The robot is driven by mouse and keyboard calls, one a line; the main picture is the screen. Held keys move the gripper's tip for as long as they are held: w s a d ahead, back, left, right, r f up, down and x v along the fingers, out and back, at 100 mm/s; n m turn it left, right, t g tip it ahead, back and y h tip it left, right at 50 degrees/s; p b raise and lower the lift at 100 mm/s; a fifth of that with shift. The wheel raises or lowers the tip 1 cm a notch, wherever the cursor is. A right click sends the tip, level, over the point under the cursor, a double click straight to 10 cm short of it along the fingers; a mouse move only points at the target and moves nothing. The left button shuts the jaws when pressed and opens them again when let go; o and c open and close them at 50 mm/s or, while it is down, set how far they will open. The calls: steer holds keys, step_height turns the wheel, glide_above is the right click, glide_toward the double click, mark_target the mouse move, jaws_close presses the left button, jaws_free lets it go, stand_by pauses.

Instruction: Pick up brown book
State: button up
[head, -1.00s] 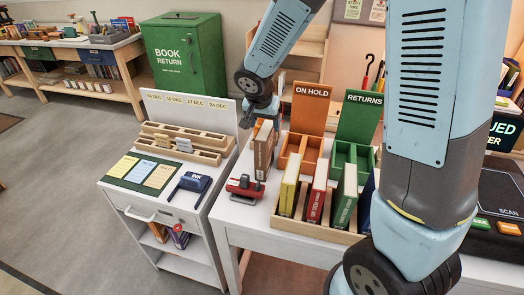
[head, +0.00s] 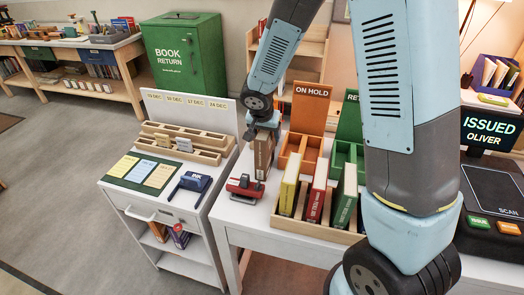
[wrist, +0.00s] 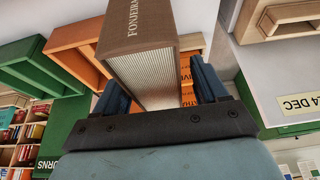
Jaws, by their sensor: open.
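The brown book (head: 263,157) stands upright on the white table, behind the red stapler-like tool, in the head view. My gripper (head: 265,128) is at its top end, pointing down. In the wrist view the brown book (wrist: 150,50) shows its cover lettering and pale page edges. It stands between the two dark blue fingers of my gripper (wrist: 162,84), which are open, with a gap visible on the right side. The contact on the left side is hard to tell.
The red tool (head: 245,188) lies just in front of the book. To the right are the orange On Hold tray (head: 311,150) and a wooden rack (head: 318,228) with several books. A grey cart (head: 170,212) with an ink pad stands left.

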steer(key=shift+f, duration=0.25)
stand_by(0.4)
jaws_close()
stand_by(0.7)
